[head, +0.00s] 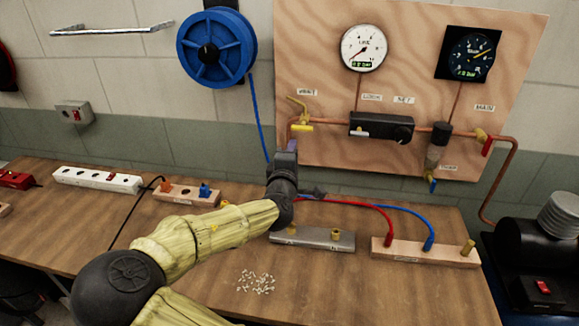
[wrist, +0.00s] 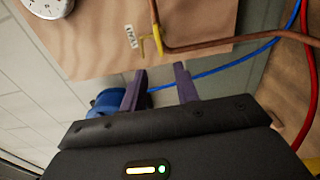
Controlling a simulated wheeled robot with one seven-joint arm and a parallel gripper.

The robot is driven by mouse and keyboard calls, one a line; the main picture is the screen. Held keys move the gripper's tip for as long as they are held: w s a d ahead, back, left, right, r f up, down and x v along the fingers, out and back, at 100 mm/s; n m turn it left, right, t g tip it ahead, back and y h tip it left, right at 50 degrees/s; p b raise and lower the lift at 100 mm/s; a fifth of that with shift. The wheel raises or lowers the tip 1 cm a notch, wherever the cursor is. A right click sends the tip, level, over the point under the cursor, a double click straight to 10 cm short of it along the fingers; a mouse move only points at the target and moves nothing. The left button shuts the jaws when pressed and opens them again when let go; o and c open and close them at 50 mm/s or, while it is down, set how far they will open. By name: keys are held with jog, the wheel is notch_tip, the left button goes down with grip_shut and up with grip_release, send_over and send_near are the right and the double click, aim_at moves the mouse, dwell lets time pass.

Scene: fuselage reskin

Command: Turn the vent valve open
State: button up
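The vent valve (head: 301,127) has a yellow lever and sits at the left end of the copper pipe on the plywood board, below a small VENT label (head: 307,92). The valve also shows in the wrist view (wrist: 157,42), just beyond the fingertips, with the pipe running right from it. My gripper (wrist: 161,68) is open, with two purple fingers apart and nothing between them. In the head view my gripper (head: 286,148) is just below and left of the valve, partly hidden by my wrist. I see no contact with the lever.
The board carries a white gauge (head: 364,48), a black regulator (head: 380,128) and a red-handled main valve (head: 486,143). Blue and red hoses (head: 370,205) cross the bench behind my arm. A blue hose reel (head: 216,48) hangs left. White bits (head: 256,282) lie on the open bench front.

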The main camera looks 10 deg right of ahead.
jog(key=v, duration=0.3)
jog(key=shift+s+a, duration=0.1)
jog(key=shift+s, duration=0.25)
jog(key=s+d+f+m+g, duration=0.4)
jog(key=d+f+m+g, duration=0.1)
jog(key=f, duration=0.4)
jog(key=s+d+f+m+g, duration=0.5)
jog(key=d+f, duration=0.1)
jog(key=f, duration=0.3)
jog(key=s+a+r+m+g+y, duration=0.2)
jog(key=s, duration=0.5)
jog(key=s+a+r+m+g+y, duration=0.2)
jog(key=s+a+r+y, duration=0.1)
jog(key=s, duration=0.4)
jog(key=shift+s+m+g+y, duration=0.3)
jog(key=shift+s, duration=0.1)
